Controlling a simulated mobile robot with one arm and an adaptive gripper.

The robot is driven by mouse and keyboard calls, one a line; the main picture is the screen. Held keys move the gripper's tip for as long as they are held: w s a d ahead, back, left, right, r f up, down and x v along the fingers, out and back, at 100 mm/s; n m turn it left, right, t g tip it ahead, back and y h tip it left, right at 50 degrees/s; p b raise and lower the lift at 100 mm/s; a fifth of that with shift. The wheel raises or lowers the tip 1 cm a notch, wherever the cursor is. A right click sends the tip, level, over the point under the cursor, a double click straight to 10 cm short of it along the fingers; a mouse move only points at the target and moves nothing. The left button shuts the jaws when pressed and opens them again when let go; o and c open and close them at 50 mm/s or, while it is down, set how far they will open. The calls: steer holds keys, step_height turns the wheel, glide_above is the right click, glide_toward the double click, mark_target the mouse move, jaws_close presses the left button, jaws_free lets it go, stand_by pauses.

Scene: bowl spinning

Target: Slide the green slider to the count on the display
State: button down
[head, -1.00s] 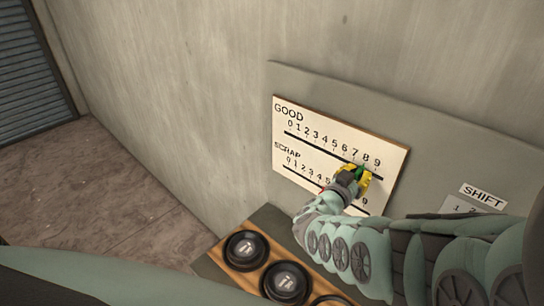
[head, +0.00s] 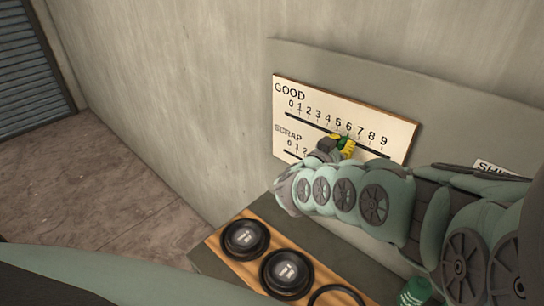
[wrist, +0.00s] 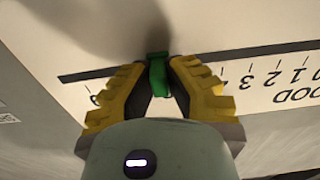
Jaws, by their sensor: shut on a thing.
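The green slider (wrist: 157,72) sits on the dark slot of the GOOD scale, on a white panel (head: 290,135) mounted on the wall. In the wrist view my gripper (wrist: 159,80) has its yellow fingers closed around it, one on each side. In the head view my gripper (head: 343,142) is at the slot below about the 6; the exact mark is hidden by the fingers. The SCRAP scale below is mostly covered by my arm, and its slider is hidden. No count display is readable in these views.
Below the panel, a wooden strip (head: 262,264) holds black round pieces (head: 245,238) with white symbols. A green round piece (head: 415,292) shows at the lower right. A partly covered SHIFT label (head: 500,171) is right of the panel. Open floor lies left.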

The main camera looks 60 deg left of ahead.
steer(key=shift+w+f, duration=0.1)
stand_by(0.3)
steer(key=c, duration=1.2)
jaws_free()
steer(key=shift+c, duration=0.2)
steer(key=shift+o, duration=1.3)
steer(key=shift+a, duration=0.1)
steer(key=shift+s, duration=0.2)
steer(key=v, duration=1.1)
steer(key=shift+s, duration=0.3)
